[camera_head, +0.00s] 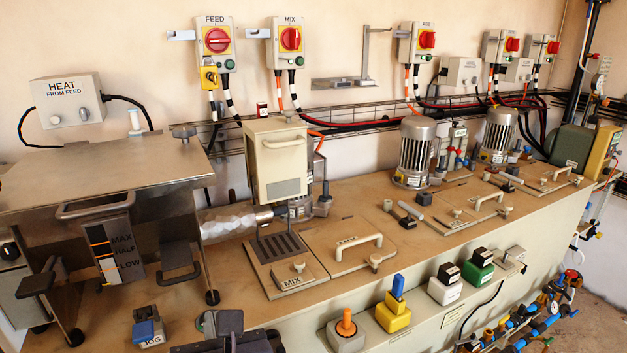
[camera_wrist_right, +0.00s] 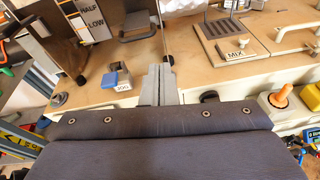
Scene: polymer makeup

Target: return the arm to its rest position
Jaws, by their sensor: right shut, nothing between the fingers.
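My right gripper (camera_head: 229,325) is at the bottom of the head view, low in front of the bench's front edge. In the right wrist view its two grey fingers (camera_wrist_right: 160,82) are together, with nothing between them. They point toward the bench, just right of the blue JOG switch (camera_wrist_right: 116,77). They look apart from the switch and the MIX hatch. The rest of the right arm is mostly out of the head view. My left gripper is not in view.
The long bench (camera_head: 440,245) carries a steel hopper (camera_head: 100,180) at left, a MIX plate (camera_head: 285,265) and motors (camera_head: 414,152). An orange knob (camera_head: 346,322) and yellow-blue switch (camera_head: 393,305) stand along the front. Pipes and valves (camera_head: 540,310) fill the lower right.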

